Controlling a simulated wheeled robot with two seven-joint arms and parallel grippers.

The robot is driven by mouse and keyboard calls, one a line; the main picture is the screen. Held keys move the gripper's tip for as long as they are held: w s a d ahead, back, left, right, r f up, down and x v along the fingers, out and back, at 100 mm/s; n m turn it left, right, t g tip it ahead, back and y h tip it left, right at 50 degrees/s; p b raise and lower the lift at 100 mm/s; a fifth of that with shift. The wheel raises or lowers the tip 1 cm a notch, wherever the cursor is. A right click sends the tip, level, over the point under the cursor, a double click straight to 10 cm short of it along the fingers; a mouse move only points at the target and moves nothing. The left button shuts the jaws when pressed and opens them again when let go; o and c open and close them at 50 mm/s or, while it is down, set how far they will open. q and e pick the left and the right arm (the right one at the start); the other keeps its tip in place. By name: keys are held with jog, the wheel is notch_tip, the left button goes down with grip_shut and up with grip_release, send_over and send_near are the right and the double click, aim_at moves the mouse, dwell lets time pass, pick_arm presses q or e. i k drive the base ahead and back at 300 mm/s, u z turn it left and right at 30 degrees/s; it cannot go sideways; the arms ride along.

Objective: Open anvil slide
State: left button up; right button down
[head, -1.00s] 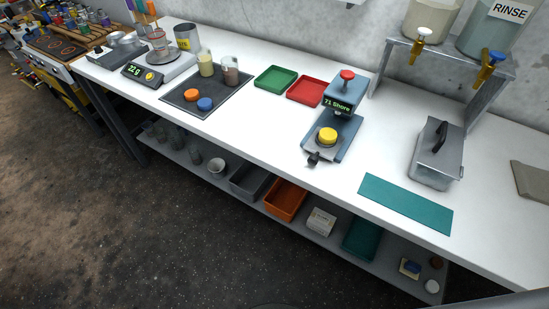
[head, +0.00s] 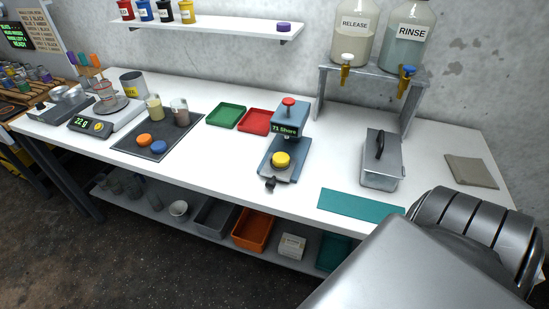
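The hardness tester (head: 286,130) stands on the white bench, with a red knob on top and a display reading "71 Shore". A yellow puck (head: 281,160) sits on its anvil, below the head. A dark slide handle (head: 270,184) sticks out at the front of its base, towards the bench's front edge. A large grey link of my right arm (head: 430,255) fills the lower right corner. Neither gripper shows in the head view.
A green tray (head: 226,116) and a red tray (head: 256,121) lie left of the tester. A teal mat (head: 360,205) and a lidded metal box (head: 381,160) are to its right. A dispenser stand (head: 365,75) is behind. The bench in front of the trays is clear.

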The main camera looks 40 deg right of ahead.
aim_at(269, 170)
jog(key=k, duration=0.75)
jog(key=z, duration=1.25)
jog(key=i, duration=0.5)
